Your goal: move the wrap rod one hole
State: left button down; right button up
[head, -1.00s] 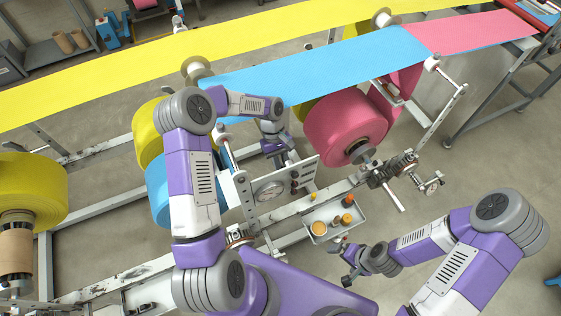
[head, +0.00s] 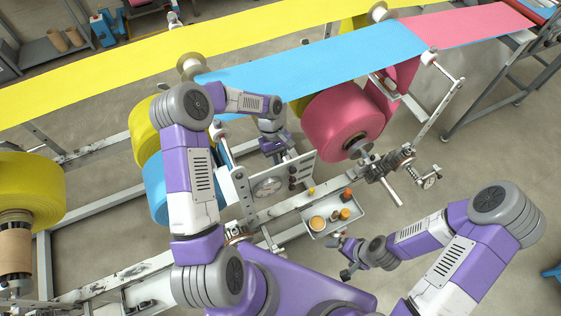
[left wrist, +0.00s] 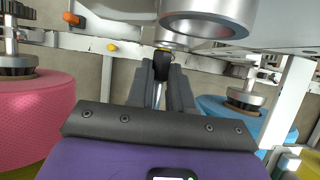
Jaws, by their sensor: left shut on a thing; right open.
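My left gripper (left wrist: 161,72) is shut on a slim metal piece with a black end (left wrist: 162,62), seen between the two grey fingers in the left wrist view. I cannot tell for sure that this is the wrap rod. In the head view my left gripper (head: 284,154) is behind the upper edge of a pale upright plate (head: 292,177), and its fingertips are mostly hidden. The plate carries a round dial and several dark knobs or holes. My right gripper (head: 345,258) is open and empty, just below the parts tray.
The grey tray (head: 318,236) holds a round orange-filled cup and small parts. A pink roll (head: 342,122) is right of the plate; a blue roll (head: 157,187) is left. A blue web (head: 310,72) spans above my left gripper. Open floor lies at right.

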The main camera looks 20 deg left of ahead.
pick_arm(q)
jog(key=shift+s+d, duration=0.1)
dwell(0.3)
jog(key=c, duration=0.9)
grip_release()
jog(key=shift+c, duration=0.2)
